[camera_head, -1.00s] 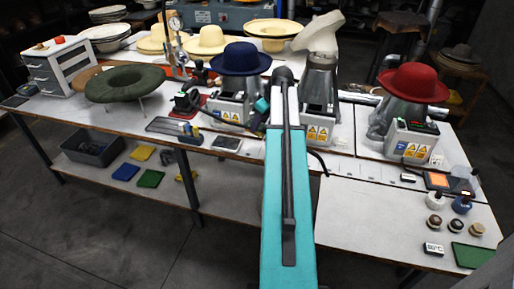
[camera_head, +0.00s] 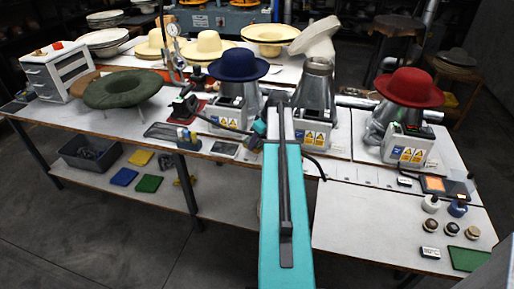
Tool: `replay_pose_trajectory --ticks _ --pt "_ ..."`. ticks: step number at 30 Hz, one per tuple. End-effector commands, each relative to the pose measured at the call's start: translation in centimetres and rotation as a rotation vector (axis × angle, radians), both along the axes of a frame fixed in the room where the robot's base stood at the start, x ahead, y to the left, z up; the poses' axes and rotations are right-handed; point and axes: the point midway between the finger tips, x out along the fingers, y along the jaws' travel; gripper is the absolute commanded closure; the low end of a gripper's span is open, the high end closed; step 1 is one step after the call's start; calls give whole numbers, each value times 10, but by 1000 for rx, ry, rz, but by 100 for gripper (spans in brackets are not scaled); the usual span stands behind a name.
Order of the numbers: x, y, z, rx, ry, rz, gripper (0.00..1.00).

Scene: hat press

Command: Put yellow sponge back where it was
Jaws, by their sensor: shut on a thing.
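A yellow flat piece (camera_head: 141,157), which looks like a sponge, lies on the lower shelf beside a blue one (camera_head: 124,176) and a green one (camera_head: 149,184). My gripper (camera_head: 253,143) shows only as a small dark end below the teal wrist, left of my arm and over the table's front part. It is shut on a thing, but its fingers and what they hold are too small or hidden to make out.
A grey bin (camera_head: 90,152) stands on the lower shelf (camera_head: 225,203). Hat presses with a blue hat (camera_head: 238,65) and a red hat (camera_head: 409,87) stand on the table. A green pad (camera_head: 468,259) lies at the right front. My teal arm hides the table's middle.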

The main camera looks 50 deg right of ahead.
Motion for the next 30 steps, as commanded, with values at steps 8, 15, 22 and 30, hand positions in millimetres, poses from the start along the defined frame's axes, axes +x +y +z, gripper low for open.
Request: replay_pose_trajectory --ticks 8,15,22,30 --pt "0 0 -17 1 1 -1 76" --pt "0 0 -36 0 0 -1 76" --pt "-1 0 -37 0 0 -1 76" --pt "-1 0 -41 0 0 -1 57"
